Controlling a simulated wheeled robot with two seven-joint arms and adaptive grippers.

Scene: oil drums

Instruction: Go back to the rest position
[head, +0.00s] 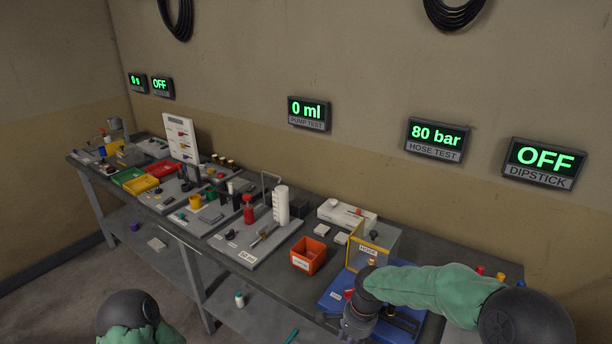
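My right arm reaches in from the right in a green sleeve. Its dark gripper (356,324) is over the left part of a blue board (335,298) at the front of the bench. Its fingers are too small and dark to tell open from shut, or whether they hold anything. Of my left arm only a dark rounded joint and some green sleeve show at the bottom left; its gripper is out of view.
A long grey workbench (425,258) runs along the wall. An orange bin (308,256), a yellow-framed clear box (372,246), a red bottle (249,210) and a white cylinder (282,204) stand near my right gripper. The hose test display (436,138) reads 80 bar.

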